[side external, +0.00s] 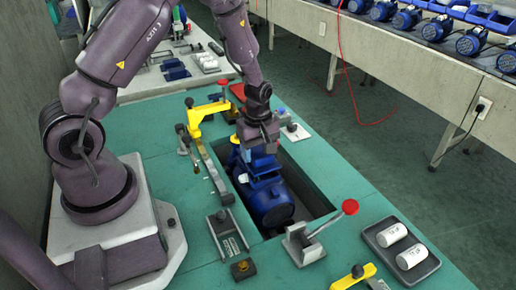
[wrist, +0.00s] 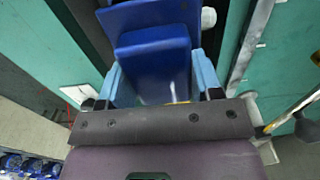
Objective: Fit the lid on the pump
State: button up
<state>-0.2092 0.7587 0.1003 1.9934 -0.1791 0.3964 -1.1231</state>
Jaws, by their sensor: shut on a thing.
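The blue pump (side external: 274,204) lies in a rectangular recess in the green table; its blue body also shows at the top of the wrist view (wrist: 150,14). My gripper (side external: 259,150) points down over the pump's upper part. In the wrist view, my gripper's light-blue fingers (wrist: 157,72) are shut on a blue block-shaped piece, which looks like the lid (wrist: 155,60). The lid is right at the pump's top. Blue on blue, I cannot tell whether it is seated or slightly above. The gripper hides part of the contact in the side view.
A clamp with a red knob (side external: 350,207) stands at the recess's near edge. A grey tray (side external: 434,262) with two white cylinders lies at right. A yellow clamp arm (side external: 207,110) stands behind, left of my gripper. A metal rail plate (side external: 228,234) lies left of the recess.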

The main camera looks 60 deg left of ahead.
jog(key=shift+f, duration=0.85)
jog(key=o, duration=1)
jog(key=shift+r, duration=3)
notch_tip(320, 180, up, 13)
